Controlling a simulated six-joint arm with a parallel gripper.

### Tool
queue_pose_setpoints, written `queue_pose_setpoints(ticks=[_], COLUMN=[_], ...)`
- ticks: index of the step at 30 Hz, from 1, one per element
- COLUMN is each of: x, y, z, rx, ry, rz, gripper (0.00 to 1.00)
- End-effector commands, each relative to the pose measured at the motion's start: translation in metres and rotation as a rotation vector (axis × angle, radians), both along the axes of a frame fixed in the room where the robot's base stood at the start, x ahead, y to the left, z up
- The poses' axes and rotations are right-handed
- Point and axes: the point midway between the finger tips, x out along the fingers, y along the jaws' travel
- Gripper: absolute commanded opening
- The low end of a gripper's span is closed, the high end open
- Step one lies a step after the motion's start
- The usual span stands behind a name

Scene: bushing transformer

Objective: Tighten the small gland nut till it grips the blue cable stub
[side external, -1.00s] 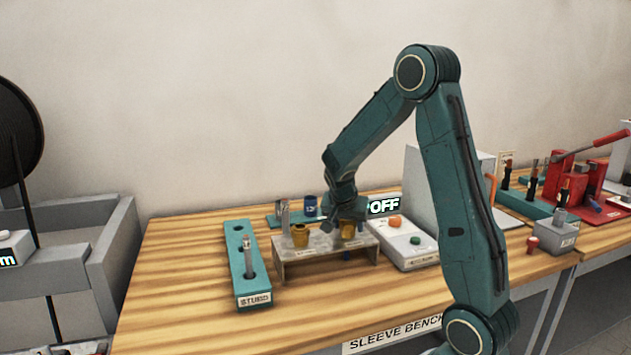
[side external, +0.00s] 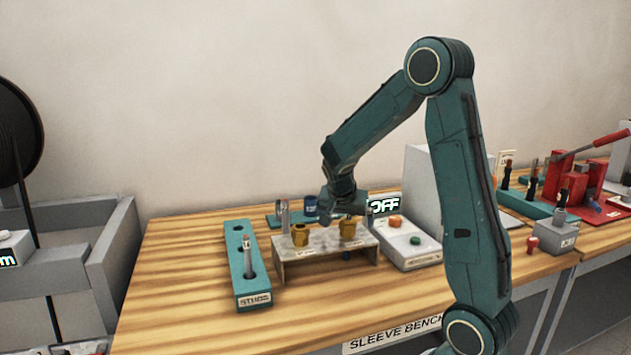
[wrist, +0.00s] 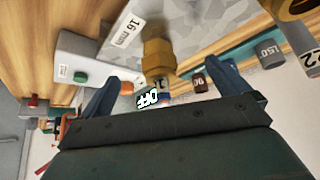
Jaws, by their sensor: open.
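A brass gland with its hex nut (side external: 348,229) stands upright at the right of a grey bracket (side external: 325,248). In the wrist view this brass nut (wrist: 157,57) is beside a "16 mm" label. A short blue piece (side external: 346,256), apparently the cable stub, shows below the bracket under that gland; whether the nut grips it cannot be seen. My gripper (wrist: 166,88) is open and empty, with its fingers spread to either side of the nut's line. In the side view it is just above and apart from this gland. Its fingertips are hard to make out there.
A second brass gland (side external: 300,235) stands at the bracket's left. A teal stud rack (side external: 247,268) is further left. A control box (side external: 410,243) with orange and green buttons and an "OFF" display (side external: 384,205) stand close right. Bench front left is clear.

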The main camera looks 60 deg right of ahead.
Motion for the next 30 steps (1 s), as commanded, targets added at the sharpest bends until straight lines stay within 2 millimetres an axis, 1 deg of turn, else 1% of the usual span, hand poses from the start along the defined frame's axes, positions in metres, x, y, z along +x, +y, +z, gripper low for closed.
queue_pose_setpoints(ticks=[12,17,30], x=[-0.002,-0.002,0.0], y=[0.015,0.018,0.017], z=[0.025,0.028,0.03], rx=[-0.001,0.0,-0.003], ry=[-0.002,0.0,0.003], rz=[0.001,0.0,-0.027], gripper=[1.0,1.0,1.0])
